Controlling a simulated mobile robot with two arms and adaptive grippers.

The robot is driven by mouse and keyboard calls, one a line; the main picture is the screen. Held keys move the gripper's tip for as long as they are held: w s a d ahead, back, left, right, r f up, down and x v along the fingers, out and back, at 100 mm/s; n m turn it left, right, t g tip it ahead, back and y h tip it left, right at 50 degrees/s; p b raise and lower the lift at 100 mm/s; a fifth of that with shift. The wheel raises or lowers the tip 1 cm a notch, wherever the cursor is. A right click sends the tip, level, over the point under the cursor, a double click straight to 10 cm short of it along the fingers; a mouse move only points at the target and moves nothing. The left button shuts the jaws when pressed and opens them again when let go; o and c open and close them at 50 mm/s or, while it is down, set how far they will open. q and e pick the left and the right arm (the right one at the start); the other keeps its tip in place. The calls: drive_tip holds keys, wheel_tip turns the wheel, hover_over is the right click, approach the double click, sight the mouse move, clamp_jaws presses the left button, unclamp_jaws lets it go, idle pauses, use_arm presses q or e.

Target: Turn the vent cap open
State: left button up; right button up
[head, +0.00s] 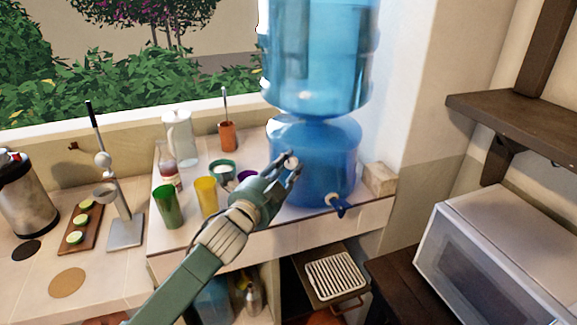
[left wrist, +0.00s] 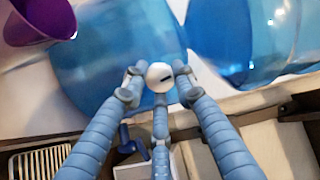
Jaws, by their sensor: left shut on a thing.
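The vent cap (head: 291,162) is a small white round knob on the front of the blue water dispenser base (head: 335,150). In the left wrist view the cap (left wrist: 160,74) shows a short dark slot on its face. My left gripper (head: 288,170) reaches in from the lower left, and its fingers (left wrist: 158,84) are closed around the cap from both sides and below. The fingers hide part of the cap's rim in the head view. A blue-handled tap (head: 337,204) sits low on the dispenser, right of my gripper. My right gripper is not in view.
A large blue bottle (head: 318,60) stands on the dispenser. Left of my gripper are a yellow cup (head: 206,196), a green cup (head: 168,206) and a purple cup (left wrist: 38,20). A microwave (head: 500,265) and dark shelf (head: 520,110) are at right.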

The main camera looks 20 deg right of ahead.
use_arm(q)
drive_tip(key=shift+w+a+r, duration=0.15)
drive_tip(key=shift+w+a, duration=0.05)
drive_tip(key=o, duration=0.9)
drive_tip(key=shift+o, duration=1.4)
drive_tip(key=shift+a, duration=0.15)
drive_tip(key=shift+s+a+f, duration=0.15)
drive_tip(key=shift+s+f, duration=0.05)
drive_tip(key=shift+s, duration=0.2)
drive_tip(key=v, duration=1.1)
drive_tip(key=shift+a, duration=0.2)
drive_tip(key=shift+w, duration=0.1)
